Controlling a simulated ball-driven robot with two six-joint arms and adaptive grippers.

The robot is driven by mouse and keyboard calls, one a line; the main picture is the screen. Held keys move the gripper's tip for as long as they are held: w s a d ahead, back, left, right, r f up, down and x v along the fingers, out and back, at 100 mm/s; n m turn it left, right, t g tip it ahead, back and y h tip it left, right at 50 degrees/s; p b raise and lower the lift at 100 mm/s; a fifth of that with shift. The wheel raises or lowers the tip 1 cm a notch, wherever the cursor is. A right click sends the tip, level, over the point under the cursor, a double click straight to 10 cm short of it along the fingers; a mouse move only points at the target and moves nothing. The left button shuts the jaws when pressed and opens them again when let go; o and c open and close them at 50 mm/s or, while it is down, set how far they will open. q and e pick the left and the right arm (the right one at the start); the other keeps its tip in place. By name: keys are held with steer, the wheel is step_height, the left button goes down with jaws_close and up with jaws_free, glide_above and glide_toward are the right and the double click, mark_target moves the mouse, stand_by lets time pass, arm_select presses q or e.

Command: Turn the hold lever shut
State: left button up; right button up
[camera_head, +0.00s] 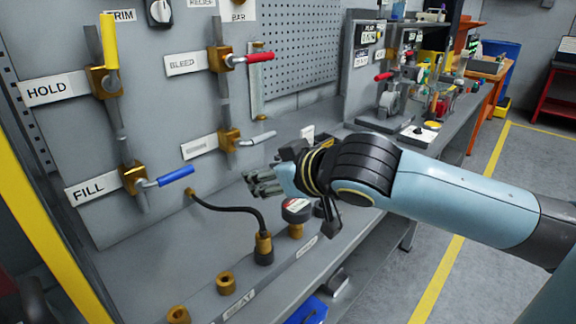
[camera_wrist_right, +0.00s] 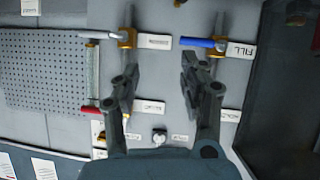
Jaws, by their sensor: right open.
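The HOLD lever (camera_head: 109,42) has a yellow handle. It points up, roughly in line with its grey pipe, from a brass valve body (camera_head: 105,81) beside the HOLD label (camera_head: 50,89). My right gripper (camera_head: 262,183) is open and empty, out in front of the panel, to the right of and below the HOLD lever and well apart from it. In the right wrist view the spread fingers (camera_wrist_right: 158,75) face the panel, which appears upside down. I cannot make out the yellow handle there. My left gripper is not in view.
Other levers are near: blue FILL (camera_head: 176,176), red BLEED (camera_head: 260,57) and a grey one (camera_head: 258,139). A black hose (camera_head: 236,208) and brass fittings (camera_head: 226,283) stand on the bench below. Free space lies in front of the panel.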

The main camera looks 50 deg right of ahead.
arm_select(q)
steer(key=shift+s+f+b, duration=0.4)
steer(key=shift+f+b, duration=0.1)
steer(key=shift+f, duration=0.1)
arm_select(e)
steer(key=s+f+g, duration=0.2)
steer(key=s+f, duration=0.1)
steer(key=f, duration=0.4)
steer(key=shift+s+d+f, duration=0.25)
steer(key=shift+f, duration=0.15)
